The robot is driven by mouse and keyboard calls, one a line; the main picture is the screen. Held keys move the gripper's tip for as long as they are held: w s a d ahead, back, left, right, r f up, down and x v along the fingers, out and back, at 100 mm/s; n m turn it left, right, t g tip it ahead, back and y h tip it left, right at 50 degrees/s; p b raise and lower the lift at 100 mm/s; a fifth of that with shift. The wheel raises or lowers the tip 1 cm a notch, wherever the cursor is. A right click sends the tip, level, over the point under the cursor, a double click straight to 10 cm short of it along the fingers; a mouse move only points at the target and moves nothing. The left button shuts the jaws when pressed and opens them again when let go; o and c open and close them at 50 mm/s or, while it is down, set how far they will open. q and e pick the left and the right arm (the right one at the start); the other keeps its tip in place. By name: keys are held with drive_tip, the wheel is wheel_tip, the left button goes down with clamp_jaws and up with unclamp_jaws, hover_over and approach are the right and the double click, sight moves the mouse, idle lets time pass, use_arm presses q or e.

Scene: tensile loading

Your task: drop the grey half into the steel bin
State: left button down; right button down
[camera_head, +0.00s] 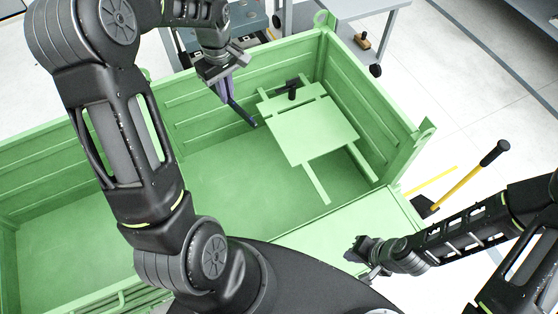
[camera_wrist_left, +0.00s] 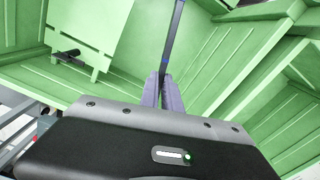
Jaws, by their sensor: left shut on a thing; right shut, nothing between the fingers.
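The grey half is a thin dark grey strip (camera_head: 242,114) in my left gripper (camera_head: 229,97). The strip points down and to the right in the head view, over the inside of the green steel bin (camera_head: 215,165). In the left wrist view the strip (camera_wrist_left: 174,38) stands up from between the closed purple fingers of my left gripper (camera_wrist_left: 161,90). I cannot tell how far its lower end is above the bin floor. My right gripper (camera_head: 358,252) is shut and empty near the bin's front right edge.
A green panel (camera_head: 312,130) with two legs and a black handle (camera_head: 291,87) lies in the bin's right part. The bin's left and middle floor is clear. A yellow pole with a black grip (camera_head: 470,178) stands outside at the right. A grey table (camera_head: 350,10) is behind.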

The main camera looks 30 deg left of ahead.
use_arm(q)
wheel_tip(320, 180, down, 6)
drive_tip(key=b, duration=0.4)
idle(0.4)
drive_tip(key=c, duration=1.5)
unclamp_jaws()
drive_tip(key=shift+r, duration=3.9)
